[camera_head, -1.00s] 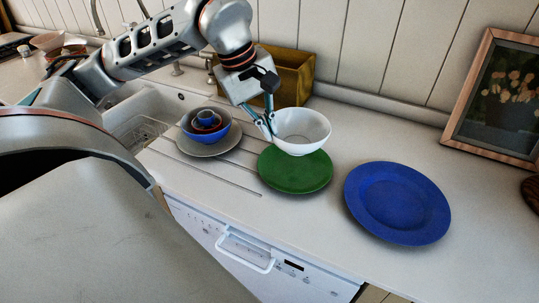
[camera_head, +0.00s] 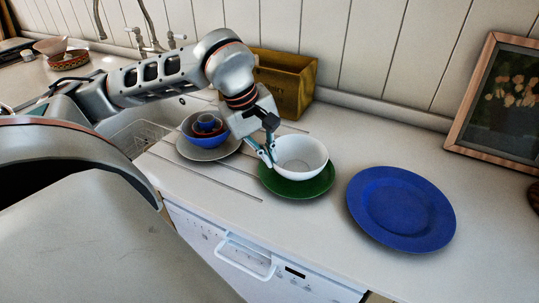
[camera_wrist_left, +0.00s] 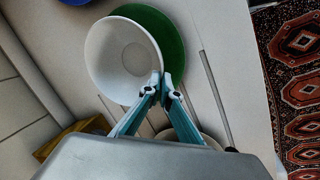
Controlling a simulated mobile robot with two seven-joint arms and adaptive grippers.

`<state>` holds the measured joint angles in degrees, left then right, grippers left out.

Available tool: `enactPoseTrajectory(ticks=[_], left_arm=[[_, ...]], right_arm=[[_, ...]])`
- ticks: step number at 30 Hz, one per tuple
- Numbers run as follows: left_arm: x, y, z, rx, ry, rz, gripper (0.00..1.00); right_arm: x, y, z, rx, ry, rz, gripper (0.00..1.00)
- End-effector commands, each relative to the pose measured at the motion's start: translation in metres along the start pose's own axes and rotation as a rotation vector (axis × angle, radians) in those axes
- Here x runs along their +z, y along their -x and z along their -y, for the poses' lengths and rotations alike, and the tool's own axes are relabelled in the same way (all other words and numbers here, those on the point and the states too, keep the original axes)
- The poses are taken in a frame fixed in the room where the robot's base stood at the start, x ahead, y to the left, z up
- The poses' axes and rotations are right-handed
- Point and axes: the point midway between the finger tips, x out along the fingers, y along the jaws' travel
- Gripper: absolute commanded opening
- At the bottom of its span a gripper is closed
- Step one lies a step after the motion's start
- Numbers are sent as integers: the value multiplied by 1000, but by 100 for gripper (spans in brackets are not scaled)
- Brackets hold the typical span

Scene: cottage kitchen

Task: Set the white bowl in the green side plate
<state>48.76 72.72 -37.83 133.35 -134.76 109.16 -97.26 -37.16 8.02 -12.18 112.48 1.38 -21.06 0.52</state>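The white bowl (camera_head: 301,157) is upright over the green side plate (camera_head: 288,189), covering its far part in the head view. Whether its base touches the plate is hard to tell. My left gripper (camera_head: 269,161) is at the bowl's left rim, its fingers pinching the wall. In the left wrist view the fingertips (camera_wrist_left: 166,82) close on the rim of the white bowl (camera_wrist_left: 112,60). The green plate (camera_wrist_left: 165,38) shows there behind the bowl and to its right. My right gripper is not in view.
A blue plate (camera_head: 401,209) lies to the right of the green plate. A grey plate (camera_head: 204,153) with stacked bowls (camera_head: 206,126) is to the left. A mustard-coloured bin (camera_head: 285,84) stands behind. A framed picture (camera_head: 507,97) is at the right. The front counter is clear.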

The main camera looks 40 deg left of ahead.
Motion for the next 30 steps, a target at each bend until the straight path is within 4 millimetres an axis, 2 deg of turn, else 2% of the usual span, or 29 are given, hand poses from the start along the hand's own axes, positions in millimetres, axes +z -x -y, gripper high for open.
enactPoseTrajectory(ticks=[2,3,5,17,23,30], left_arm=[[0,-3,1,1,0,-1,0],[0,-4,1,-1,0,1,5],[0,-3,1,-1,0,0,20],[0,1,0,0,0,0,21],[-1,28,-2,4,0,-4,21],[-1,79,-2,5,0,-4,21]], right_arm=[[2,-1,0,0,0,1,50],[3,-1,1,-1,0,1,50],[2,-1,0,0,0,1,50],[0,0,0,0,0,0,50],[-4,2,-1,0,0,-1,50],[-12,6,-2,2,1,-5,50]])
